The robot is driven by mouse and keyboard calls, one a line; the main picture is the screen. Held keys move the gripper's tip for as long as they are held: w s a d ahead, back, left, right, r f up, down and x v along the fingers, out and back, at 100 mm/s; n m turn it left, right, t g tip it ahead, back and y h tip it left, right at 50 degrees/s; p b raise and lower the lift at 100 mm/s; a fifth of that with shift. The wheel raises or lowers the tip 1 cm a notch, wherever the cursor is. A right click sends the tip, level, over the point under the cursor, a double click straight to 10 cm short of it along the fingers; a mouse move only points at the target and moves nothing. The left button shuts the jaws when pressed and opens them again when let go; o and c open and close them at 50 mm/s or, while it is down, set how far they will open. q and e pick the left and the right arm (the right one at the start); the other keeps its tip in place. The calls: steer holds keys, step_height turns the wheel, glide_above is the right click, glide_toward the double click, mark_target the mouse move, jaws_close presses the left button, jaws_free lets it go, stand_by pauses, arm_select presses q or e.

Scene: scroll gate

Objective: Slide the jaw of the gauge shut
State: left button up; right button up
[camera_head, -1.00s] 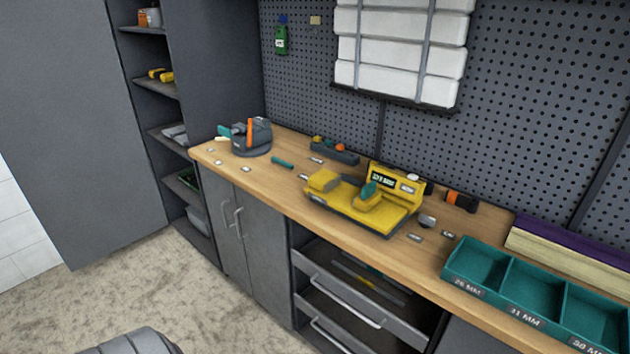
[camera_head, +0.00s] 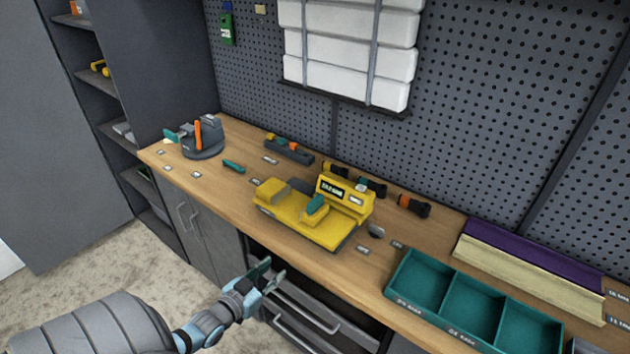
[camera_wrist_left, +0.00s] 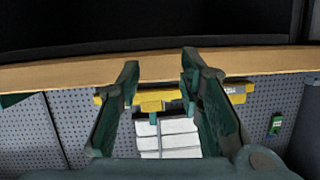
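The yellow gauge (camera_head: 298,222) sits on the wooden workbench, with a yellow block at its left, a small display (camera_head: 331,190) at its back and a teal piece (camera_head: 316,205) on its middle part. I cannot tell how wide its jaw gap is. My left gripper (camera_head: 268,276) is in front of the bench edge, below and apart from the gauge. In the left wrist view my left gripper (camera_wrist_left: 160,76) has its two fingers spread with nothing between them; yellow parts of the gauge (camera_wrist_left: 152,98) show beyond them. My right gripper is not in view.
A teal tray with compartments (camera_head: 440,318) stands at the right of the bench (camera_head: 225,200). A grey vise-like tool (camera_head: 203,140) is at the left end. Dark drawers (camera_head: 300,318) stand partly open below the bench. Small tags and a teal object (camera_head: 234,167) lie around the gauge.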

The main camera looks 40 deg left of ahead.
arm_select(q)
steer(key=w+r+t+h+p, duration=0.1)
steer(key=w+r+t, duration=0.25)
steer(key=r, duration=0.95)
steer(key=b, duration=0.6)
glide_toward(315, 199)
steer(key=shift+g, duration=0.25)
steer(key=w, duration=0.3)
steer(key=w+f, duration=0.1)
steer(key=w, duration=0.2)
steer(key=shift+f, duration=0.1)
steer(key=w, duration=0.2)
steer(key=shift+w+a+r, duration=0.15)
steer(key=shift+w+r, duration=0.15)
steer(key=shift+r, duration=0.05)
steer(key=shift+w+p, duration=0.35)
steer(key=shift+w, duration=0.35)
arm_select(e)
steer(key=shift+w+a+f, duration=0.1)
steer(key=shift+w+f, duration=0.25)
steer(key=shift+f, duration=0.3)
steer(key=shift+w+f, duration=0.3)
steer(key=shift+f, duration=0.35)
arm_select(q)
steer(key=shift+c, duration=0.2)
jaws_close()
